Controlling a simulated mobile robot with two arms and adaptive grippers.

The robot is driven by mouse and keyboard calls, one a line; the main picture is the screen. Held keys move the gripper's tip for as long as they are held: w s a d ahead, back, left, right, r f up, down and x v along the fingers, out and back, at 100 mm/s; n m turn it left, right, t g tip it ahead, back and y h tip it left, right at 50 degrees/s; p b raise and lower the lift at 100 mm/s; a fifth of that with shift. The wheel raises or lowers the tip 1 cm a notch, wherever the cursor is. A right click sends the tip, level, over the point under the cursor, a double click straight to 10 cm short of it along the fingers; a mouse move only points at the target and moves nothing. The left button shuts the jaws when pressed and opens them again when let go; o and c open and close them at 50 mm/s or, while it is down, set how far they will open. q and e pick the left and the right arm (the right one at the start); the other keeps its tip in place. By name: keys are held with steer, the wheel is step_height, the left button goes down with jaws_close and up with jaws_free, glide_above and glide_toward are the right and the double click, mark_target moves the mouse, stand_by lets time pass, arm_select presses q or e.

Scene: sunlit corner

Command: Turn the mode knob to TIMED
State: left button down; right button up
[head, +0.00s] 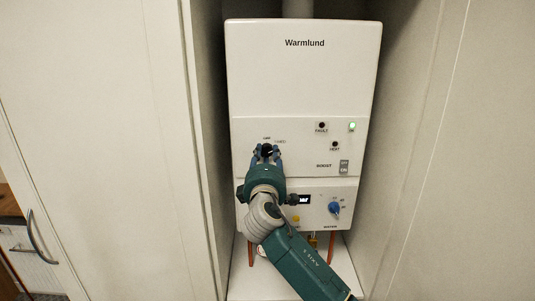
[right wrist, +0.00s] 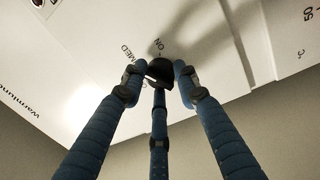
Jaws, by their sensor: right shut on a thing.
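The dark mode knob (head: 267,149) is on the left of the white Warmlund heater's (head: 305,80) middle panel. My right gripper (head: 266,155) is in front of it, its blue fingers closed around it. In the right wrist view the black knob (right wrist: 160,70) sits between the fingertips of my right gripper (right wrist: 159,75). The printed word ON is beside the knob there, and TIMED shows partly, as "MED". I cannot tell for certain which mark the knob points to. My left gripper is in neither view.
A blue water knob (head: 334,208), a small display (head: 304,199) and a boost switch (head: 344,167) are to the right of my arm. A green lamp (head: 352,126) is lit. Cabinet walls stand close on both sides of the heater. Pipes run below it.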

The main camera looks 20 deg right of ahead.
steer(key=shift+a+r, duration=0.1)
steer(key=shift+a, duration=0.05)
steer(key=o, duration=1.1)
steer(key=shift+w+a, duration=0.1)
steer(key=shift+a, duration=0.05)
steer(key=shift+s+f, duration=0.2)
steer(key=shift+s, duration=0.3)
steer(key=v, duration=1.1)
steer(key=shift+a, duration=0.2)
